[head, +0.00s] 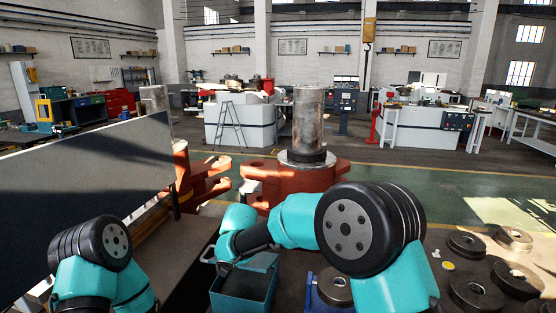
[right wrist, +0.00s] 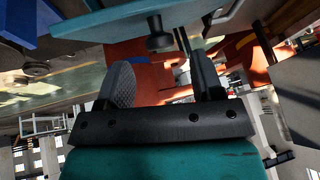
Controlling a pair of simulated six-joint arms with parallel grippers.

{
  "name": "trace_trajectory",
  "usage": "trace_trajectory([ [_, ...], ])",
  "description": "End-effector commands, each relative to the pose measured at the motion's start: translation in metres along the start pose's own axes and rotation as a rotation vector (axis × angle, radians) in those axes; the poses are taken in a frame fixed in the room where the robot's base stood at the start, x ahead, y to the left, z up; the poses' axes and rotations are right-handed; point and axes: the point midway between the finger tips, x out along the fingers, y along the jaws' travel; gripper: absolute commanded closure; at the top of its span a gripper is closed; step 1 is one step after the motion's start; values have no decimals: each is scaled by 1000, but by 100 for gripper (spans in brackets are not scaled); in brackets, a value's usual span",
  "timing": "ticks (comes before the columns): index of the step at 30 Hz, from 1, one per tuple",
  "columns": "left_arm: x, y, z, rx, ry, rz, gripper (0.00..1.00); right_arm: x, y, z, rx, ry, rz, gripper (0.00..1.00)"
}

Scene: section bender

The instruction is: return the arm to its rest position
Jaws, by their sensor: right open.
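My right arm (head: 345,230) reaches leftward across the lower middle of the head view, bent at a large black joint. Its wrist end hangs over a teal open box (head: 243,288). In the right wrist view my right gripper (right wrist: 158,72) has its two dark fingers spread apart with nothing held between them. A teal surface (right wrist: 95,32) crosses just beyond the fingertips; I cannot tell whether they touch it. My left arm (head: 90,260) shows at the lower left with its black joint raised; its gripper is out of the picture.
A red-orange bender (head: 300,188) with an upright steel cylinder (head: 307,120) stands ahead. A large grey panel (head: 90,195) borders the left. Several dark round dies (head: 474,292) lie at the lower right. A blue holder (head: 312,292) stands right of the teal box.

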Motion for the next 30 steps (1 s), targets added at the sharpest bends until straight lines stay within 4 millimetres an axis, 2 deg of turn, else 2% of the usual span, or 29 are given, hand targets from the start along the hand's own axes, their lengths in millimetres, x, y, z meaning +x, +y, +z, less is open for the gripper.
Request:
trace_trajectory([
  [1, 0, 0, 0, 0, 0, 0, 25, 9, 1, 1, 0, -2, 2, 39],
  [6, 0, 0, 0, 0, 0, 0, 25, 28, 0, 0, -1, -1, 0, 39],
  [12, 0, 0, 0, 0, 0, 0, 25, 35, 0, 0, 1, 0, 0, 39],
  [23, 0, 0, 0, 0, 0, 0, 25, 34, 0, 0, 0, 1, 0, 39],
  [30, 0, 0, 0, 0, 0, 0, 25, 17, 0, 0, 0, 1, -1, 39],
])
